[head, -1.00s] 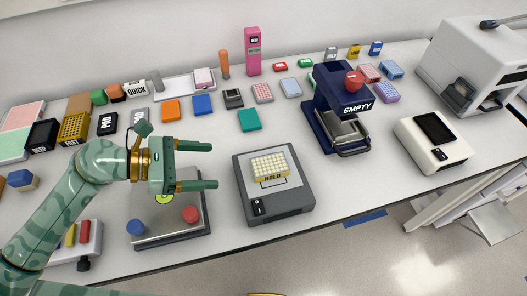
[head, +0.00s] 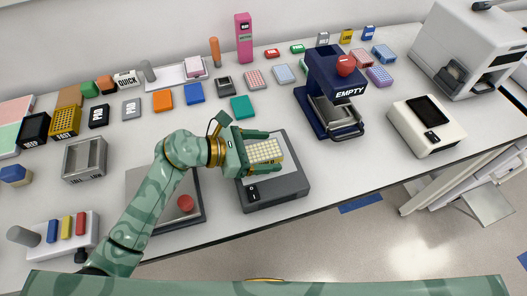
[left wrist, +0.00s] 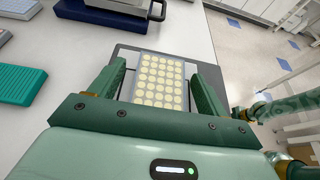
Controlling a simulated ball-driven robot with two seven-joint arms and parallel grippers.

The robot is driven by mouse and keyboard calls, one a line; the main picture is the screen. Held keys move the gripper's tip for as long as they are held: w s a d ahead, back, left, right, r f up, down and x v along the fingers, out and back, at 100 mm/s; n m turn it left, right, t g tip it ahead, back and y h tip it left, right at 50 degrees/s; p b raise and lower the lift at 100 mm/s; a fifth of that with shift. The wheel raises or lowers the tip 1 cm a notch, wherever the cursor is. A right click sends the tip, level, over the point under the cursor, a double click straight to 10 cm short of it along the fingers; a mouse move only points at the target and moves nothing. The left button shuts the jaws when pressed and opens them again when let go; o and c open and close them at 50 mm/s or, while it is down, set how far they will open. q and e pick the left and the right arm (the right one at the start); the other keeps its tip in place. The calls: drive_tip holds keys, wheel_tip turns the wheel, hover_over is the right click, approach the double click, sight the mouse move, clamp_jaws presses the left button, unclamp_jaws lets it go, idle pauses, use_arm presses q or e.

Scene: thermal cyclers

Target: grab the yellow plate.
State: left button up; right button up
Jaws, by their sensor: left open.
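The yellow plate (head: 264,151) is a pale yellow well plate lying on a dark grey device (head: 285,190) near the table's front edge. My left gripper (head: 268,150) is open with one finger on each side of the plate. In the left wrist view the plate (left wrist: 160,80) lies between the two green fingers (left wrist: 160,88), with a gap visible on the right; contact on the left is hard to tell. The plate's near edge is hidden by the gripper body. My right gripper is not seen in the head view.
A navy press marked EMPTY (head: 326,75) stands behind and to the right. A teal block (head: 242,107) and a white device with a dark screen (head: 427,125) are nearby. A grey plate with a red knob (head: 186,203) lies under my left arm. Table to the right of the grey device is clear.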

use_arm(q)
drive_tip(key=c, duration=1.1)
